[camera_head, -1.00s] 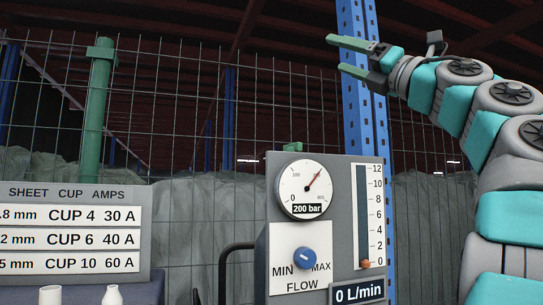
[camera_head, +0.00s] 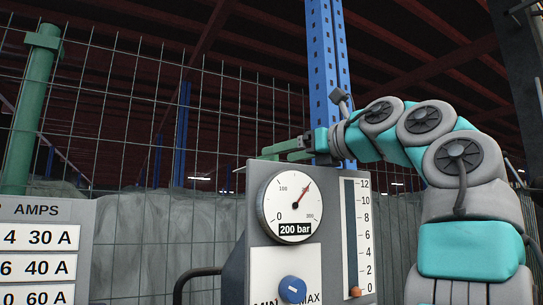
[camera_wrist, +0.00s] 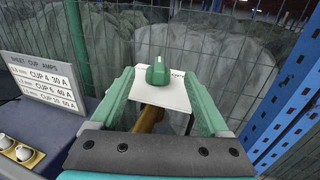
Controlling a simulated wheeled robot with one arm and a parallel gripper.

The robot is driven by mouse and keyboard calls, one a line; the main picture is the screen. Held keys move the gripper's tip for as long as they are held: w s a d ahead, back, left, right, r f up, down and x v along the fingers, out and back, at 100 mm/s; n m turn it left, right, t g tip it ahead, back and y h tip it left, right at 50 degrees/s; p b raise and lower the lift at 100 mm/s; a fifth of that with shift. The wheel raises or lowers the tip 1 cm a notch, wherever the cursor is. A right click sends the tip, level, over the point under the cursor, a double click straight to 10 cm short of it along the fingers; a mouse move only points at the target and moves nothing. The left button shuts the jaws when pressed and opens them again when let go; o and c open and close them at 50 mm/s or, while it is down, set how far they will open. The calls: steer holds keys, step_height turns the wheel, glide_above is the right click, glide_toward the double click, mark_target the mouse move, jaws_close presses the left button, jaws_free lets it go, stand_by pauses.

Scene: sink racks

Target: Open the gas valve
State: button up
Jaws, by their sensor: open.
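The gas valve looks to be a green knob (camera_wrist: 157,72) on a white plate (camera_wrist: 172,92) in the wrist view. A brass part (camera_wrist: 148,119) shows under the plate. My gripper (camera_wrist: 160,75) is open, with one green finger on each side of the knob's line; the knob shows between and around the tips, and I cannot tell the depth gap. In the head view my gripper (camera_head: 285,148) is just above the top edge of the grey gauge panel (camera_head: 243,235), and the knob cannot be made out there.
The panel carries a pressure gauge (camera_head: 291,206) near 200 bar, a blue flow knob (camera_head: 292,289) and a flow tube with its orange ball (camera_head: 354,292) at the bottom. A wire fence (camera_head: 135,120), a blue post (camera_wrist: 290,115) and a sign board (camera_wrist: 43,83) stand around.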

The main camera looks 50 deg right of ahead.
steer(key=shift+w, duration=2.15)
jaws_close()
